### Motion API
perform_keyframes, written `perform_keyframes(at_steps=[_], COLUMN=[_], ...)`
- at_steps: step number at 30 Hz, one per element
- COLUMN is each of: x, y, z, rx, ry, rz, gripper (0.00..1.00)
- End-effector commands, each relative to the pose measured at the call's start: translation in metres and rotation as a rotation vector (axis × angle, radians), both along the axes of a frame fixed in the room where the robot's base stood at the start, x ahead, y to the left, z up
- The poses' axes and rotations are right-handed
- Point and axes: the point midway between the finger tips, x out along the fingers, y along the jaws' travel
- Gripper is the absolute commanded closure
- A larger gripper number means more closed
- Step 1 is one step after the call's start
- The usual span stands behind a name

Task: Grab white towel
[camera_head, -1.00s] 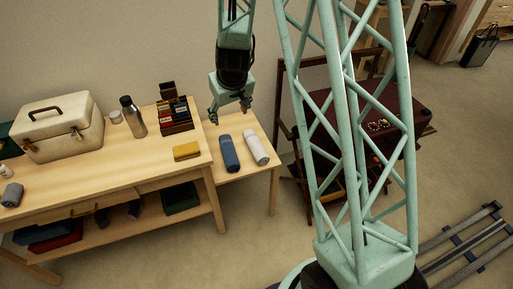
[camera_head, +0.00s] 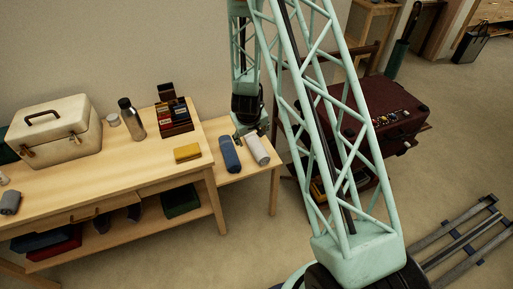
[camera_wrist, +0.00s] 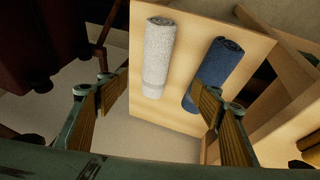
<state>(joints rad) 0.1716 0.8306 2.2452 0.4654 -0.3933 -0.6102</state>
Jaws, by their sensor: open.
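The white towel (camera_head: 257,149) is rolled up and lies on the low side table (camera_head: 264,177), beside a rolled blue towel (camera_head: 230,154). In the wrist view the white towel (camera_wrist: 158,58) lies left of the blue towel (camera_wrist: 219,66). My gripper (camera_head: 250,131) is above the far end of the towels in the head view. In the wrist view my gripper (camera_wrist: 158,108) has its two fingers wide apart, with nothing between them. The white towel is beyond the fingertips and toward the left finger. Whether a finger touches anything is not clear.
A larger wooden table (camera_head: 150,177) adjoins on the left, with a yellow folded cloth (camera_head: 187,153), a divided box (camera_head: 176,120), a bottle (camera_head: 132,119) and a cream case (camera_head: 58,132). A dark red suitcase (camera_head: 391,98) stands on a rack to the right.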

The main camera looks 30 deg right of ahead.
Motion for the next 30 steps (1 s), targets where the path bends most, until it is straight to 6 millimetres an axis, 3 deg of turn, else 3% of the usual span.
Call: perform_keyframes(at_steps=[4,20,30], x=[-0.001,0.000,0.010], y=[-0.004,-0.006,-0.013], z=[-0.010,-0.014,-0.041], rx=[-0.009,-0.011,-0.011], ry=[0.002,0.003,0.004], rz=[-0.002,-0.003,-0.003], gripper=[0.40,0.40,0.40])
